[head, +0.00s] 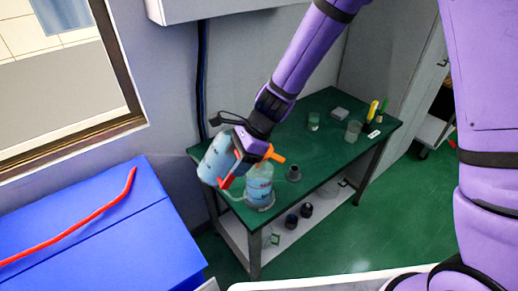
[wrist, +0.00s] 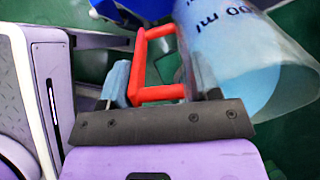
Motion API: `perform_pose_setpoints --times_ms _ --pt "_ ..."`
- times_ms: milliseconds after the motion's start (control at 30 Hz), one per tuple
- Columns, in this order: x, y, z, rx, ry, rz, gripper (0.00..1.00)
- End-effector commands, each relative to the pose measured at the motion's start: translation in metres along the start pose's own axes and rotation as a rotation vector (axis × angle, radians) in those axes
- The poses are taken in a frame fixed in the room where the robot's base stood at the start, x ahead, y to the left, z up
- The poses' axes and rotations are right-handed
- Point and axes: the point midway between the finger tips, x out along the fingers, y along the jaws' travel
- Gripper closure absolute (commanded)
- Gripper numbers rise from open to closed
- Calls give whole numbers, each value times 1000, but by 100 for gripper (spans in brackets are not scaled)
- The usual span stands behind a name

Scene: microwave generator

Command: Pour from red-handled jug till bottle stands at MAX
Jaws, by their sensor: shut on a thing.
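The red-handled jug (head: 213,160) is pale, translucent and bluish, and hangs tilted in the air at the table's left end. My gripper (head: 240,160) is shut on its red handle (wrist: 158,92). The wrist view shows the handle between my fingers and the jug's wall (wrist: 235,60) with "ml" print to the right. The clear bottle (head: 259,190) stands upright on the green table, just right of and below the jug. It has bluish contents and printed marks. I cannot make out its MAX line or level, or any stream from the jug.
Dark items (head: 298,216) sit on the lower shelf. A blue box (head: 100,235) with a red bar stands at left.

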Motion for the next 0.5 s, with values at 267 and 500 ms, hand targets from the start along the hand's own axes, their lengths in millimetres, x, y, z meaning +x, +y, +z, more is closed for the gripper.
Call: perform_pose_setpoints --times_ms 267,500 --pt "-9 -1 2 1 -31 -2 100" --pt "-16 -1 4 0 -58 -3 100"
